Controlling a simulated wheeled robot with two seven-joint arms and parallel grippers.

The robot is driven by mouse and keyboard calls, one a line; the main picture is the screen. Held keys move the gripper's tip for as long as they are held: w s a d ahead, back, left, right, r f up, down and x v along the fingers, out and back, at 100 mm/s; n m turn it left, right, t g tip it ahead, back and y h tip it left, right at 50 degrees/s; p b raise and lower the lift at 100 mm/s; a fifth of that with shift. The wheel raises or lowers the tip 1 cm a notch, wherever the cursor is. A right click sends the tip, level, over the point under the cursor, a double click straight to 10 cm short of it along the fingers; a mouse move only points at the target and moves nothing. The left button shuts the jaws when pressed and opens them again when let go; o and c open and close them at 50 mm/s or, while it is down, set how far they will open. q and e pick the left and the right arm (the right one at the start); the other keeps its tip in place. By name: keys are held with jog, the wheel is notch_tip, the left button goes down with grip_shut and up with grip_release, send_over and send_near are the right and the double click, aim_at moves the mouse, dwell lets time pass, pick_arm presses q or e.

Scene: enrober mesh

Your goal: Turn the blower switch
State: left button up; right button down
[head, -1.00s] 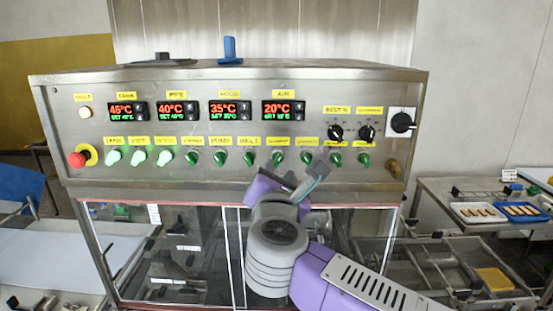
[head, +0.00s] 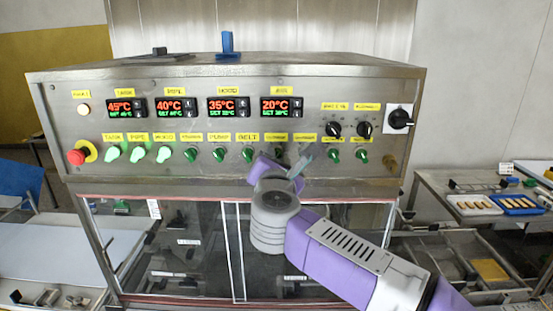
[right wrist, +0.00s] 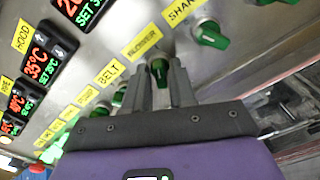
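The blower switch (right wrist: 160,72) is a green knob under the yellow BLOWER label (right wrist: 142,40) in the right wrist view. My right gripper (right wrist: 160,86) has its two grey fingers apart, one on each side of this knob. I cannot tell whether they touch it. In the head view my right gripper (head: 290,168) is at the lower switch row, and the blower switch (head: 279,153) is partly hidden behind it. My left gripper is out of view.
The steel control panel (head: 330,88) carries several green switches, temperature displays, black knobs and a red emergency button (head: 76,157). The shaker switch (right wrist: 210,36) is close beside the blower switch. Glass doors (head: 185,250) lie below; a table with trays (head: 475,206) stands right.

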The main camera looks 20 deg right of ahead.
jog(key=shift+n, duration=0.4)
jog(key=n+p, duration=0.3)
jog(key=n, duration=0.8)
jog(key=shift+a, duration=0.15)
dwell(0.4)
jog(key=c, duration=1.2)
grip_release()
jog(key=shift+o, duration=0.2)
jog(key=b+v, duration=0.1)
jog(key=v, duration=0.6)
jog(key=shift+s, duration=0.3)
